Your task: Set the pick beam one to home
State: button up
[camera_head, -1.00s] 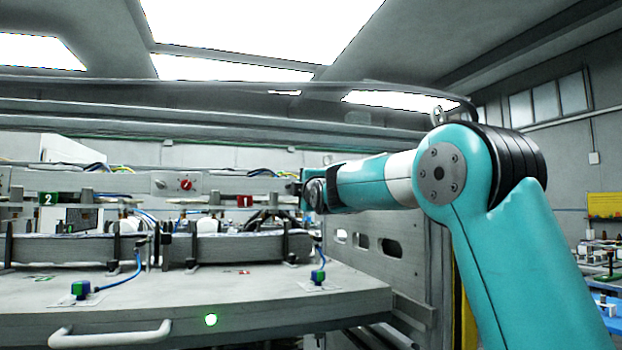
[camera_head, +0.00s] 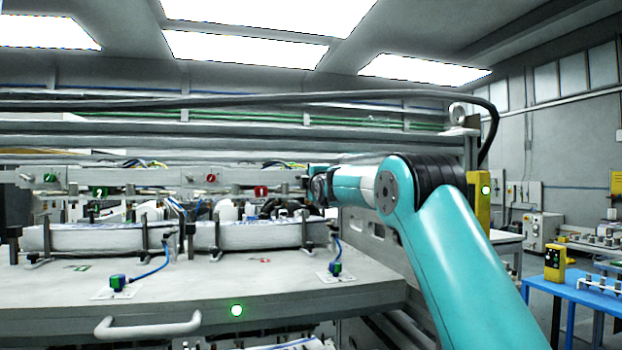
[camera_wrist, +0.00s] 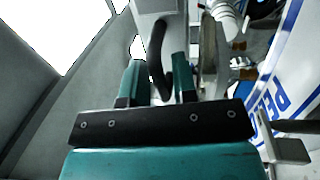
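The label magazine holds a grey beam (camera_head: 228,179) across its back, bearing a red "1" plate (camera_head: 261,191) and a red knob (camera_head: 211,177). A green "2" plate (camera_head: 98,192) and a green knob (camera_head: 50,177) are further left. My gripper (camera_wrist: 158,62) is at the end of the teal arm, by the beam's right end in the head view; its fingers are too small to make out there. In the wrist view its two teal fingers are apart. A dark curved bar (camera_wrist: 156,50) shows between or beyond them; I cannot tell whether they touch it.
White label stacks (camera_head: 262,232) lie between upright posts on the grey table (camera_head: 210,285), which has a front handle (camera_head: 148,325) and a lit green button (camera_head: 237,310). Blue-cabled sensors (camera_head: 118,283) sit on top. A blue table (camera_head: 590,292) stands at the right.

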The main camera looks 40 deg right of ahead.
jog(key=shift+o, duration=0.6)
jog(key=b+v, duration=0.7)
jog(key=v, duration=1)
jog(key=shift+s, duration=0.2)
jog(key=shift+f, duration=0.1)
